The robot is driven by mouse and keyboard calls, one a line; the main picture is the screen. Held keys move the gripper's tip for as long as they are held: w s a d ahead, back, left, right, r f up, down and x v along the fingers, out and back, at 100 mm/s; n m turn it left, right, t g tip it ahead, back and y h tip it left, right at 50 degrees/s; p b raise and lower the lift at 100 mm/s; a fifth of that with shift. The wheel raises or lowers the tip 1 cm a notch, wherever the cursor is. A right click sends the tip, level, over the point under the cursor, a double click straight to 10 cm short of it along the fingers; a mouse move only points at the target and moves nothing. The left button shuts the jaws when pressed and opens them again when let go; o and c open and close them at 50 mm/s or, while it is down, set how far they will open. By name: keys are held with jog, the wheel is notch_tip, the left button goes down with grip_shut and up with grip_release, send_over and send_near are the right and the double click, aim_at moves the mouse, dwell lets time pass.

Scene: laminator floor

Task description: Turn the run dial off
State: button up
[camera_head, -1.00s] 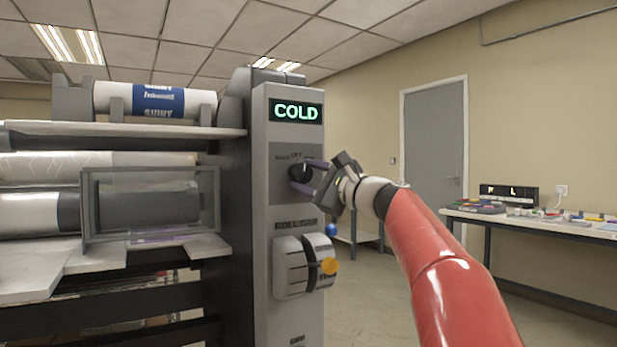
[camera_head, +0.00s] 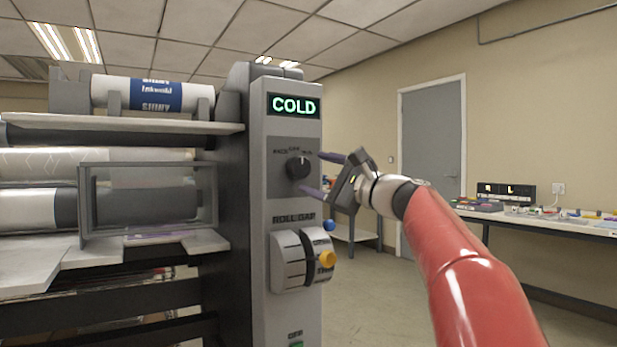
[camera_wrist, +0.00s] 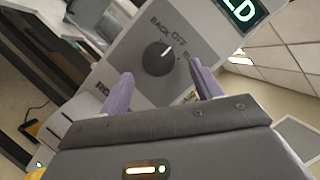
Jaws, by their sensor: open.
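The run dial (camera_head: 298,167) is a round black knob on the grey control panel, below the green COLD display (camera_head: 294,105). The labels BACK, OFF and RUN curve around it. In the wrist view, the white mark on the dial (camera_wrist: 158,59) points toward OFF. My gripper (camera_head: 313,173) is open and empty, to the right of the dial and in front of the panel. In the wrist view, my gripper's two purple fingers (camera_wrist: 161,72) are spread wide, one toward each side of the dial, and appear clear of it.
The roll gap knob (camera_head: 290,260), with a yellow handle, sits below the dial. The laminator's rollers and shelf (camera_head: 120,125) fill the left. A bench (camera_head: 540,222) with small items stands at the right by a grey door (camera_head: 433,135). Open floor lies between.

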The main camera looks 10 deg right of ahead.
jog(key=v, duration=0.4)
jog(key=shift+a+b, duration=0.1)
jog(key=shift+b, duration=0.2)
jog(key=s+a+f+n+g+h, duration=0.2)
jog(key=s+a+f, duration=0.15)
jog(key=f, duration=0.35)
jog(key=s+a+f+n+g+h, duration=0.2)
jog(key=s+a+f+n, duration=0.1)
jog(key=s+f, duration=0.3)
jog(key=s+a+f+n+g+h, duration=0.2)
jog(key=s+a+f+g, duration=0.15)
jog(key=f, duration=0.55)
jog(key=s+d+f+n+g+h, duration=0.1)
jog(key=s+f+n+h, duration=0.1)
jog(key=s+f, duration=0.4)
jog(key=s+d+f+n+g+h, duration=0.1)
jog(key=s+d+f+n+h, duration=0.1)
jog(key=s+f+n, duration=0.2)
jog(key=s+d+f+n+g+h, duration=0.1)
jog(key=s+f+n, duration=0.3)
jog(key=s+f, duration=0.5)
notch_tip(320, 180, down, 2)
jog(key=shift+d+h, duration=0.35)
jog(key=shift+h, duration=0.25)
